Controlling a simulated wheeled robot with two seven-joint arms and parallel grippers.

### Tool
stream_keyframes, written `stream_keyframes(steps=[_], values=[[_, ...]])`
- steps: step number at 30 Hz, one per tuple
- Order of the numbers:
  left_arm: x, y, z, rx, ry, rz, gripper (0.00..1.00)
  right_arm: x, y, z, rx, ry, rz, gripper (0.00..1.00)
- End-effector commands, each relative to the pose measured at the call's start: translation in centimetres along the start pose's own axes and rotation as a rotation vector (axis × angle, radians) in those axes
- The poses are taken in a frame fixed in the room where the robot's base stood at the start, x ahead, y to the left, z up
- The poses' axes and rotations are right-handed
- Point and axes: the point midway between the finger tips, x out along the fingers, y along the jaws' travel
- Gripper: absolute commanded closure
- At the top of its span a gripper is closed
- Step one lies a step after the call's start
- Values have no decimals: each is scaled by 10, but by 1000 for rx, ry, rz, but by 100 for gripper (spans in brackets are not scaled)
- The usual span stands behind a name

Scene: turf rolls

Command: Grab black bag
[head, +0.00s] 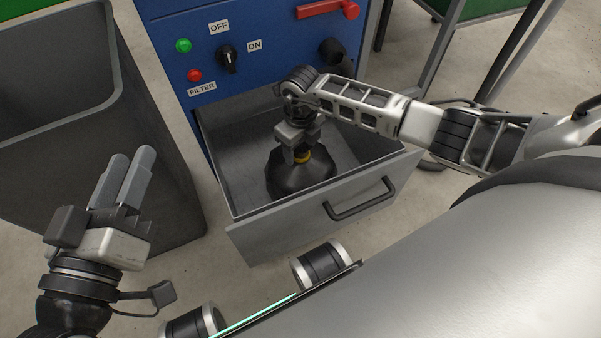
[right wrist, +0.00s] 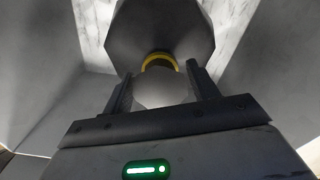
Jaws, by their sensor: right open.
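The black bag (head: 300,178) sits in the open grey drawer of the blue machine. A yellow band (head: 302,157) is around its neck. In the right wrist view the dark bag (right wrist: 160,30) is straight ahead, with the yellow band (right wrist: 160,60) and a pale rounded top between the fingers. My right gripper (head: 297,153) reaches down into the drawer over the bag's neck. In the right wrist view its fingers (right wrist: 160,85) are apart, one on each side of the neck. My left gripper (head: 124,178) is at the left, away from the bag; its two fingers lie close together.
The drawer (head: 330,205) has raised walls and a front handle (head: 360,200). A large grey bin (head: 160,170) stands left of it. The blue machine (head: 270,25) carries a knob, lights and a red lever (head: 325,8). Bare floor (head: 200,270) shows in front.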

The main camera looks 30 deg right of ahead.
Motion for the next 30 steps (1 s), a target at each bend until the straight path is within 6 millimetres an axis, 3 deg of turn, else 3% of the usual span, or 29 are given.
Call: stream_keyframes(steps=[1, 6, 7, 30], values=[[0, 0, 0, 0, -1, -1, 64, 0, 0, 0, 0, 0, 0, 49], [0, 0, 0, 1, -2, -1, 64, -1, 0, 0, 0, 0, 0, 97], [0, 0, 0, 1, -2, -1, 64, -1, 0, 0, 0, 0, 0, 100], [0, -1, 1, 1, -4, -3, 64, -1, 0, 0, 0, 1, 0, 100]])
